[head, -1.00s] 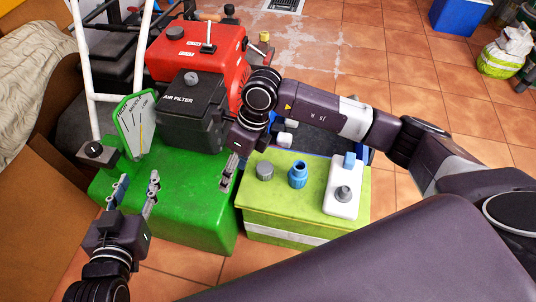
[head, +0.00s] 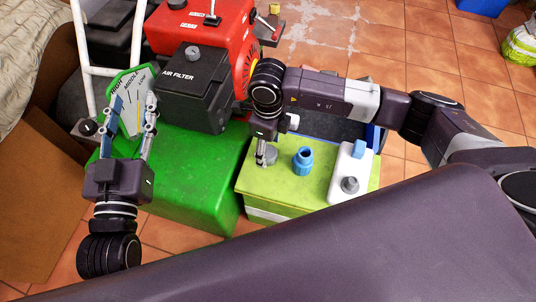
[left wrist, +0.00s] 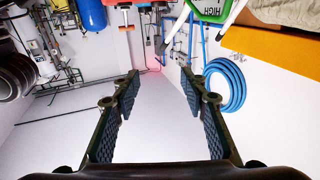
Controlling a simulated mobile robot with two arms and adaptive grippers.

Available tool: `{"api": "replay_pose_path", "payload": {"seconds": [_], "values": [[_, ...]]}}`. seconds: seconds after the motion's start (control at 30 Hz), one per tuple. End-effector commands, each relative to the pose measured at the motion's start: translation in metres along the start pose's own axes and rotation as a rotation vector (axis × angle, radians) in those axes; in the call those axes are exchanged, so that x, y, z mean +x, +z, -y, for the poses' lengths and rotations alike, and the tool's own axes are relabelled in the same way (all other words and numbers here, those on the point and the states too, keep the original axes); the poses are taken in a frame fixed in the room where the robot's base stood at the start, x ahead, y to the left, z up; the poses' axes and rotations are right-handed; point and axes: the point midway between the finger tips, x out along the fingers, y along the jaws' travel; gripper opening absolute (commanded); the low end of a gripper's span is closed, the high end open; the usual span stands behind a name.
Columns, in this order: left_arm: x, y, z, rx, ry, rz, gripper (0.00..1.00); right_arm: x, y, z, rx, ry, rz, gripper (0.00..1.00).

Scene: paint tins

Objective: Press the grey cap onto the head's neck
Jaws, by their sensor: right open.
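A ribbed grey cap (head: 270,158) stands on the yellow-green box top (head: 285,188), partly hidden by my right gripper. My right gripper (head: 264,158) points down at the cap with its fingers open. Whether they touch it cannot be told. A blue fitting with an open neck (head: 303,160), which looks like the head, stands upright just right of the cap. My left gripper (head: 134,106) is open and empty in front of the green dial plate; its spread fingers also show in the left wrist view (left wrist: 160,80).
A white container (head: 346,170) with a grey knob and a blue part stands on the box's right side. A dark blue-edged bin (head: 372,136) is behind the box. A green tank (head: 205,185), black air filter (head: 187,95) and red tank (head: 232,25) stand left and behind.

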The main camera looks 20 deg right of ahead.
Motion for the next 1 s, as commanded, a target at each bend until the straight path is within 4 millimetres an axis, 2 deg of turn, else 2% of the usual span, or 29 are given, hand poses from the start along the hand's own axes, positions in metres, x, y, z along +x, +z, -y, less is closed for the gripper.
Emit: {"api": "replay_pose_path", "payload": {"seconds": [0.1,0.23,0.53,0.9,1.0], "values": [[0.001,-0.018,-0.003,-0.002,0.005,-0.093,0.40,0.014,0.000,0.000,0.002,0.001,0.000,0.59],[0.000,-0.032,-0.004,-0.004,0.008,-0.152,0.40,0.020,0.000,0.000,0.001,0.001,0.000,0.59],[-0.001,-0.037,-0.004,-0.005,0.009,-0.168,0.40,0.021,0.000,0.000,0.000,0.001,0.001,0.59],[-0.001,-0.036,-0.004,-0.004,0.008,-0.167,0.40,0.021,0.000,0.000,0.000,0.001,0.001,0.18],[-0.001,-0.036,-0.004,-0.004,0.008,-0.166,0.40,0.021,0.000,0.000,0.000,0.001,0.001,0.17]]}}
